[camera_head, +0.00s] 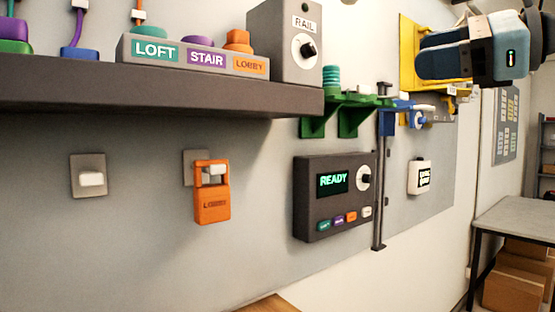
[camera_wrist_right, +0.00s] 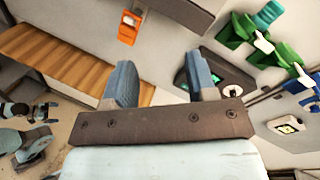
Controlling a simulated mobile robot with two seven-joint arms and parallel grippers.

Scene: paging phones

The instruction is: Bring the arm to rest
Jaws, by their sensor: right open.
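My right gripper (camera_head: 424,53) is at the upper right of the head view, its blue-grey fingers pointing left in front of a yellow bracket (camera_head: 408,60). In the right wrist view its two fingers (camera_wrist_right: 160,75) stand apart with nothing between them. It looks clear of the wall fixtures.
A dark shelf (camera_head: 150,88) carries the LOFT, STAIR, LOBBY block (camera_head: 190,55) and the RAIL box (camera_head: 284,45). A table (camera_head: 515,215) stands right.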

